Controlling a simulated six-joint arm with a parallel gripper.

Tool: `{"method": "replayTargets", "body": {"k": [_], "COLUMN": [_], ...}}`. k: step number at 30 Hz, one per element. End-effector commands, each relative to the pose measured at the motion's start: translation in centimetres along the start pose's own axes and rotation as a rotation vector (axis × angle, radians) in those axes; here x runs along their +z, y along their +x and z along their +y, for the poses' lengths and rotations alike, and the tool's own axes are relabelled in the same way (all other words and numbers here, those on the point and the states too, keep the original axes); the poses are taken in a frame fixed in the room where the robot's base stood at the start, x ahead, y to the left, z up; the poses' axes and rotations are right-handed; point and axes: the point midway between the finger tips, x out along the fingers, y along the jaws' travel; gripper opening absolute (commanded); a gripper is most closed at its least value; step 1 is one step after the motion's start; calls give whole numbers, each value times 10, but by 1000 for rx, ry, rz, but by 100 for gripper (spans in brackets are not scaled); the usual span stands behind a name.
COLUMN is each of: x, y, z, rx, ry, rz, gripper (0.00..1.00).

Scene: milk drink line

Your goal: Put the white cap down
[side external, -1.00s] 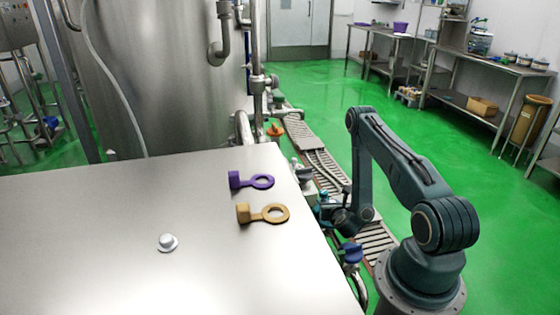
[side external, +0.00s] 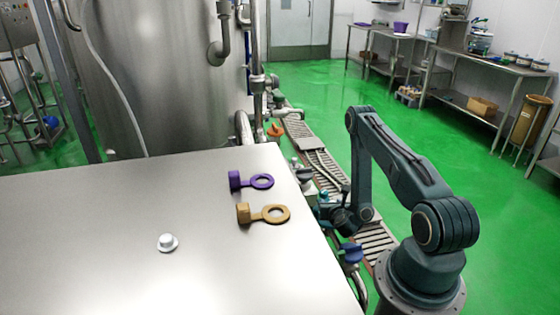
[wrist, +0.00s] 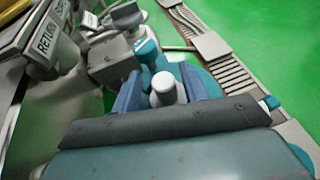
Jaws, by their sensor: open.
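A small white cap (side external: 168,243) with a round flange and a raised knob rests on the steel table in the side external view. It stands well to the left of my gripper and is apart from everything else. My gripper is low beyond the table's right edge in the side external view, partly hidden among fittings. In the wrist view my gripper (wrist: 161,72) has its two blue fingers spread, with a pale rounded post (wrist: 168,88) showing between them. I cannot tell whether the fingers touch it or what it belongs to.
A purple ringed cap (side external: 238,180) and a tan ringed cap (side external: 244,213) lie on the steel table (side external: 90,225), near its right edge. The table's left half is clear. Pipework, a grated floor drain (side external: 300,135) and a large steel tank (side external: 160,80) are nearby.

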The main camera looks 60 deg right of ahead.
Motion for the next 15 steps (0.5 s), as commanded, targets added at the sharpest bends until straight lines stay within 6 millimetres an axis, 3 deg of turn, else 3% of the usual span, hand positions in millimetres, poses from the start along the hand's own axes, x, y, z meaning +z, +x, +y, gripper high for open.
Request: {"method": "replayTargets", "body": {"k": [8, 15], "x": [-2, -2], "y": [-18, -47], "z": [-2, -2], "rx": [-8, -9], "ry": [-2, -3], "rz": [4, 5], "gripper": [43, 43]}}
